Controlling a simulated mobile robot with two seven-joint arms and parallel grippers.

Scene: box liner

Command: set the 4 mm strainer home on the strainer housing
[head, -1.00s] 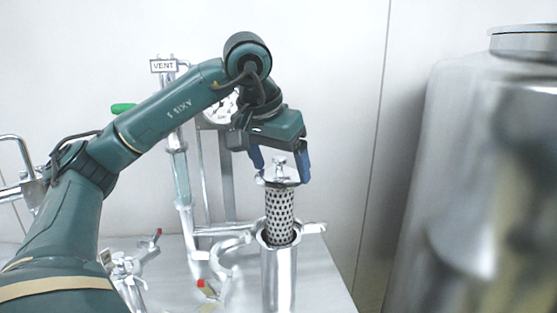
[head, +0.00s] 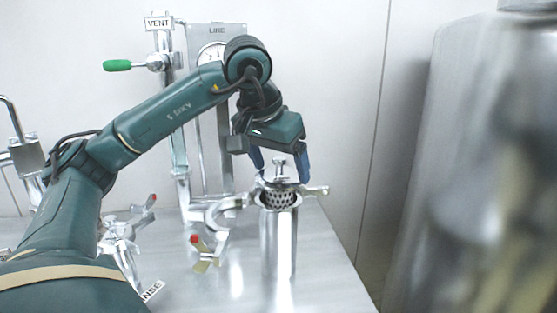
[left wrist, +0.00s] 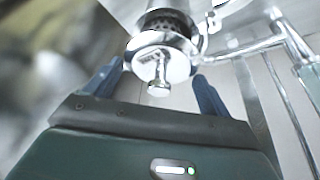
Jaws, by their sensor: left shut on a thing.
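The strainer (head: 279,198) is a perforated metal tube with a round metal cap and a knob on top. It stands upright, mostly down inside the strainer housing (head: 279,245), a shiny upright cylinder. A short band of holes shows above the housing mouth, so the cap is still apart from the rim. My left gripper (head: 281,168), with blue fingers, is shut on the strainer's top. In the left wrist view the strainer's cap and knob (left wrist: 158,70) sit between the fingers. The strainer's lower part is hidden in the housing. My right gripper is not in view.
An open clamp (head: 222,213) with a red-tipped handle hangs at the housing's left. Pipework with a VENT sign (head: 158,23), green-handled valve (head: 125,65) and gauge (head: 211,53) stands behind. A large steel tank (head: 470,170) fills the right. The bench right of the housing is clear.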

